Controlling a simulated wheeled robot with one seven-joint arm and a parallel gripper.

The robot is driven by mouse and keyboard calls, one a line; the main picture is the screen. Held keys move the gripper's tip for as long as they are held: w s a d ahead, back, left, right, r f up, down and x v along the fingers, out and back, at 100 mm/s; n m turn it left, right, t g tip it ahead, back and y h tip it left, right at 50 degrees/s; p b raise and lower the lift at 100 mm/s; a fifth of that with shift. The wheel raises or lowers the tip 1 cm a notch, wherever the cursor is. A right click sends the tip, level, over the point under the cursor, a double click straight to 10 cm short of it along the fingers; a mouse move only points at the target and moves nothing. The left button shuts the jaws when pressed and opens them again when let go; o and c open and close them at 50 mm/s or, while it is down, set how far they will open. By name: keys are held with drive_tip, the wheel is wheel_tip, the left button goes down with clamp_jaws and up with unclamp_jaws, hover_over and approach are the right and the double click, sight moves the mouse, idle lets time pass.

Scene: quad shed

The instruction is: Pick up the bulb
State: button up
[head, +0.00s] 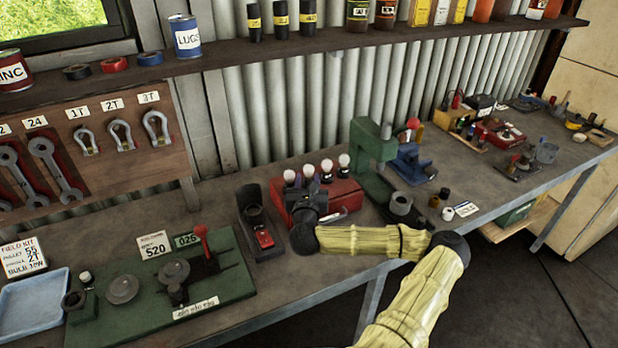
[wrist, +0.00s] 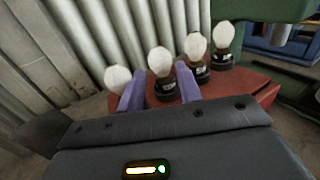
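Several white bulbs with black bases stand upright in a row on a red box (head: 345,193). In the head view they are the left bulb (head: 290,176), the second (head: 308,171), the third (head: 326,167) and the right one (head: 344,161). My gripper (head: 307,198) is at the front of the box, partly covering it. In the wrist view my gripper (wrist: 159,80) is open, its two purple fingers on either side of the second bulb from the left (wrist: 160,61). I cannot tell whether a finger touches it. The left bulb (wrist: 118,79) is partly behind the left finger. Base labels are too small to read.
A dark stand with a red part (head: 264,238) is left of the box, and a green press (head: 372,150) is close on its right. A green board (head: 235,285), a blue tray (head: 35,300) and a card reading "BULB 10W" (head: 22,258) are at left. Corrugated wall stands behind.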

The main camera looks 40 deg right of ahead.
sight(308, 175)
drive_tip(key=p+x, duration=0.1)
drive_tip(key=x, duration=0.3)
drive_tip(key=shift+w+d, duration=0.3)
drive_tip(key=c, duration=0.6)
